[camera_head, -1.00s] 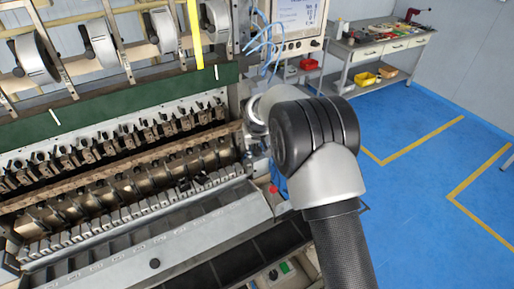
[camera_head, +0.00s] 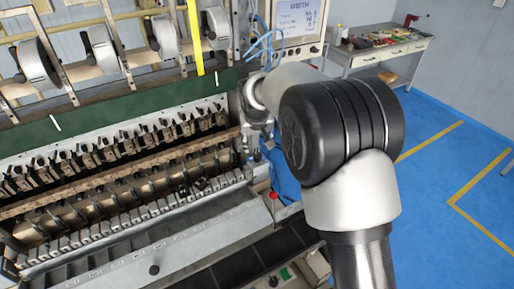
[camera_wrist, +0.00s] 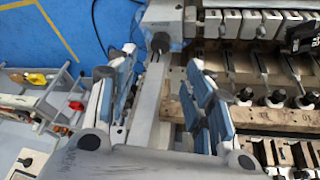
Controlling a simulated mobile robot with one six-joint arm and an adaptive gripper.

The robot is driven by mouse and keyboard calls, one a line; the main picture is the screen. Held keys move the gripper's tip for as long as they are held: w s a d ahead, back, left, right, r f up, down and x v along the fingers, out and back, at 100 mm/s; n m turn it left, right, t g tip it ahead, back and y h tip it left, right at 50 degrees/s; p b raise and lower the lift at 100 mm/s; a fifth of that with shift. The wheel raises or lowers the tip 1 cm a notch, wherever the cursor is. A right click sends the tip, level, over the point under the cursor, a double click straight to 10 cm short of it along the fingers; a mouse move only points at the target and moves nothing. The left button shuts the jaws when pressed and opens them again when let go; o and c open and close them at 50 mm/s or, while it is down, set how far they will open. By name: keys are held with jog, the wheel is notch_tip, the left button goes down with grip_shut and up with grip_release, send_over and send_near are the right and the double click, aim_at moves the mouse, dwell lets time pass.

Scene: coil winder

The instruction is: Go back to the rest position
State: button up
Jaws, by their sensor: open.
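My gripper (camera_wrist: 162,60) is open in the wrist view, its two blue-padded fingers apart and nothing seen between them. A grey metal end part of the machine lies beyond the gap. In the head view my arm stands large at the right of the coil winder (camera_head: 150,262), and my gripper (camera_head: 256,135) shows small and partly hidden at the machine's right end. The winder's rows of clamps and spindles (camera_head: 120,190) run across the left half. They also show at the right of the wrist view (camera_wrist: 265,60).
A screen panel (camera_head: 298,18) stands behind my arm. A workbench with tools (camera_head: 375,50) is at the back right. Blue floor (camera_head: 450,170) with yellow lines is open on the right. Paper rolls (camera_head: 35,62) hang above the machine. A red knob (camera_head: 274,196) sits near my arm.

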jog(key=shift+v, duration=1.05)
